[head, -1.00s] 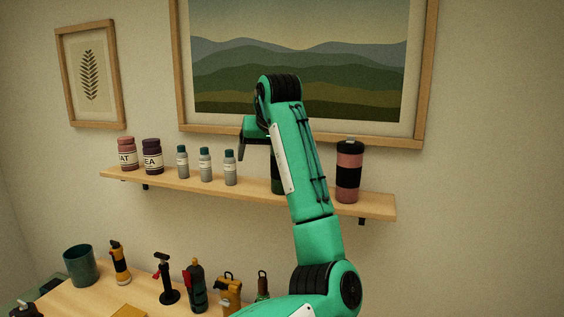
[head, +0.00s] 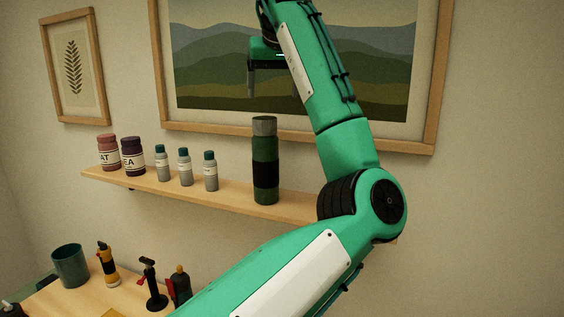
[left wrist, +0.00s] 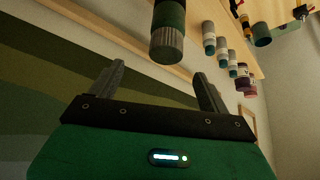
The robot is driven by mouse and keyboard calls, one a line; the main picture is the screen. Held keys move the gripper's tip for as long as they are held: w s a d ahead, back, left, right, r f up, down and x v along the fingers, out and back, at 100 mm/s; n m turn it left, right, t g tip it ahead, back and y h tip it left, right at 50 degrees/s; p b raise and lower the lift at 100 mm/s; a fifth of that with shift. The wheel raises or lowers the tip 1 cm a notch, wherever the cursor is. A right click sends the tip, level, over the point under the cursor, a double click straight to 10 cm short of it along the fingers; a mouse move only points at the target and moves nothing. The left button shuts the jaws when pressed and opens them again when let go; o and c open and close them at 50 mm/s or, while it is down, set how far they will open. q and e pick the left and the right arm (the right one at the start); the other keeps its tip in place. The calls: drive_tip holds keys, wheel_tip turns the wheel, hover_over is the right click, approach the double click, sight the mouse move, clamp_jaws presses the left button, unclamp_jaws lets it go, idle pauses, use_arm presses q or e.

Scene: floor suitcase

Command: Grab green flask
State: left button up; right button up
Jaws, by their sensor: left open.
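The green flask (head: 265,150) stands upright on the wall shelf, with a grey cap and a black band round its lower body. My left gripper (head: 276,88) is open and empty, above the flask and apart from it, with its fingers pointing down. Part of the gripper is hidden behind my arm. In the left wrist view the flask (left wrist: 168,22) shows upside down, its cap end toward the gap between my open fingers (left wrist: 158,75). My right gripper is not in view.
The shelf (head: 228,197) also holds several small grey bottles (head: 184,167) and two labelled jars (head: 133,154) to the flask's left. A framed landscape (head: 215,85) hangs behind my gripper. Below, a table holds a teal cup (head: 71,265) and several tools.

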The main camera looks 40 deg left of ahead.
sight(265, 118)
use_arm(q)
drive_tip(key=x, duration=0.1)
drive_tip(key=p+x, duration=0.1)
drive_tip(key=x, duration=0.1)
drive_tip(key=p+x, duration=0.1)
drive_tip(key=x, duration=0.1)
drive_tip(key=shift+s+a, duration=0.3)
drive_tip(key=shift+s, duration=0.05)
drive_tip(key=shift+w+a+f+p, duration=0.4)
drive_tip(key=shift+w+f, duration=0.35)
drive_tip(key=shift+f, duration=0.25)
drive_tip(key=shift+a+f, duration=0.15)
drive_tip(key=shift+f, duration=0.1)
drive_tip(key=shift+a+p, duration=0.15)
drive_tip(key=shift+p, duration=0.3)
drive_tip(key=p+x, duration=0.1)
drive_tip(key=x, duration=0.1)
drive_tip(key=p+x, duration=0.2)
drive_tip(key=shift+s+a+r, duration=0.1)
drive_tip(key=shift+a+r, duration=0.05)
drive_tip(key=shift+a, duration=0.25)
drive_tip(key=shift+a+f, duration=0.15)
drive_tip(key=shift+f, duration=0.3)
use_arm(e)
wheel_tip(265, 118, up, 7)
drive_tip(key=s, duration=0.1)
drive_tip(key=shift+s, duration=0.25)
